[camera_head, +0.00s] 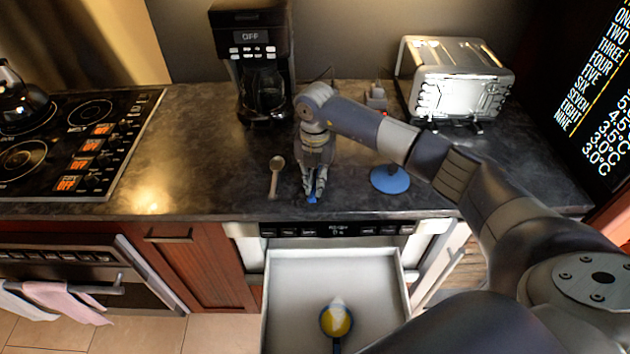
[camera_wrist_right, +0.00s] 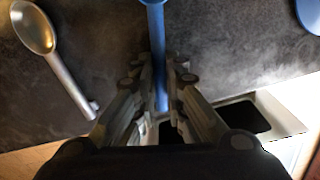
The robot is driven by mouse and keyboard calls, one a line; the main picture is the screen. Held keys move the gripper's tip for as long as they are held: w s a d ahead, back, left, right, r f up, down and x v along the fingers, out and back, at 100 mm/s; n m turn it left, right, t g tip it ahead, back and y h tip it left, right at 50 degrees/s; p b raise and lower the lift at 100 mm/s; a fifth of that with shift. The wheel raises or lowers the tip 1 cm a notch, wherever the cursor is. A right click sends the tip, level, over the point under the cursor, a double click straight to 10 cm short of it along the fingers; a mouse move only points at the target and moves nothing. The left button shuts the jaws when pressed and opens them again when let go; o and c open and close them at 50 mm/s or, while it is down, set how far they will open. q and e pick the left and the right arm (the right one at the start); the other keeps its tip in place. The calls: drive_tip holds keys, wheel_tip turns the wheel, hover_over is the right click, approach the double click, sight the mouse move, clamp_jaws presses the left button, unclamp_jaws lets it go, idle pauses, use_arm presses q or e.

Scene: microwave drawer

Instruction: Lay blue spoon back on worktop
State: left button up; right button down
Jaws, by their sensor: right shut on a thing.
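My right gripper (camera_head: 313,196) points down over the front edge of the worktop (camera_head: 220,185). It is shut on the blue spoon (camera_wrist_right: 157,45), whose handle runs between the fingers in the right wrist view. In the head view only a small blue bit of the spoon (camera_head: 312,200) shows at the fingertips; the rest is hidden by the gripper. The spoon is at or just above the worktop; I cannot tell if it touches. My left gripper is not in view.
A metal spoon (camera_head: 276,175) lies left of the gripper. A blue disc (camera_head: 390,180) is to the right. A coffee maker (camera_head: 252,60) and a toaster (camera_head: 455,80) stand behind.

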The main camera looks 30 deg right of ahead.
drive_tip(key=shift+f, duration=0.2)
drive_tip(key=c, duration=1.6)
unclamp_jaws()
drive_tip(key=shift+o, duration=0.2)
wheel_tip(320, 180, up, 12)
